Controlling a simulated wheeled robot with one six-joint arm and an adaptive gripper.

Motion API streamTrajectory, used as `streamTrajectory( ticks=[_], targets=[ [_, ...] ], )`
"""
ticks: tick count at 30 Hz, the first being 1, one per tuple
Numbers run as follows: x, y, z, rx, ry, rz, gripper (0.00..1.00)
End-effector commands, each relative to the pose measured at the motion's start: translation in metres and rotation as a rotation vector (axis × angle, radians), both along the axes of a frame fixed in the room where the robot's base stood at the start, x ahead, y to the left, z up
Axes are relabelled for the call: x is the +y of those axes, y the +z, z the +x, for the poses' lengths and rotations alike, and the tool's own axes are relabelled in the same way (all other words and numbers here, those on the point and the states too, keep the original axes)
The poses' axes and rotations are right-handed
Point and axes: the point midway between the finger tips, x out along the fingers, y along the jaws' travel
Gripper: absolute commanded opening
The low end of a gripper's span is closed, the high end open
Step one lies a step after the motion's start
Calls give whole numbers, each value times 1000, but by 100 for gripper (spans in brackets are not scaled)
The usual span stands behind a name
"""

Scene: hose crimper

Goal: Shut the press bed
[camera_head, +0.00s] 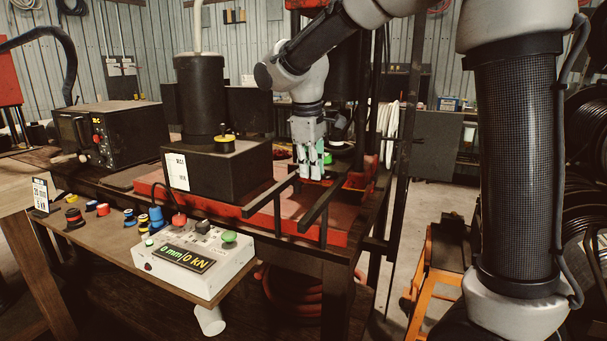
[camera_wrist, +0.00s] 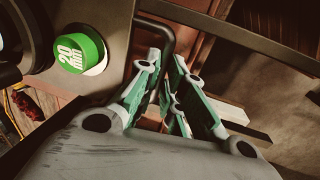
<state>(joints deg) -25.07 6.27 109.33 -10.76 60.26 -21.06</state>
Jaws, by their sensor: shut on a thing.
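My gripper (camera_head: 309,170) points down over the red press base (camera_head: 283,212), at its back right. In the wrist view its green-padded fingers (camera_wrist: 168,72) close around a dark bent bar (camera_wrist: 155,24), which looks like a handle. The bar joins a grey plate beside a round green piece marked 20 mm (camera_wrist: 80,53). I take this plate to be part of the press bed; how far open it stands cannot be told. In the head view the fingers hide most of the bar.
Two dark rails (camera_head: 326,203) jut toward the front of the base. A black block with a cylinder (camera_head: 215,172) stands left of my gripper. A white control box (camera_head: 193,254) reading 0 mm and 0 kN sits on the front table.

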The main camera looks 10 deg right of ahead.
Motion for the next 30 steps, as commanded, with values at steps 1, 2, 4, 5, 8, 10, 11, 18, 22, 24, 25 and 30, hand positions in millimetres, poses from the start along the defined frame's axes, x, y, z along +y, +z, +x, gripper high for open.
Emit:
streamTrajectory(
  ticks=[1, 2, 4, 5, 8, 10, 11, 18, 22, 24, 25, 30],
  targets=[
    [-3, 0, 3, 0, -2, 0, 0],
    [-4, 0, 5, 0, -1, 0, 0],
    [-5, 0, 8, 0, 0, 0, 0],
    [-6, 0, 8, 0, 0, 0, 0],
    [-7, 0, 10, -1, 0, 0, 0],
    [-8, 0, 11, -2, 1, -1, 0],
    [-8, 0, 11, -2, 1, -1, 0],
    [-9, 1, 12, -6, 1, -2, 18],
    [-8, 1, 11, -4, 0, -2, 32],
    [-8, 1, 11, -3, 0, -1, 32],
    [-8, 0, 11, -3, 0, -1, 32],
    [-7, 1, 10, -2, 0, 0, 32]
  ],
)
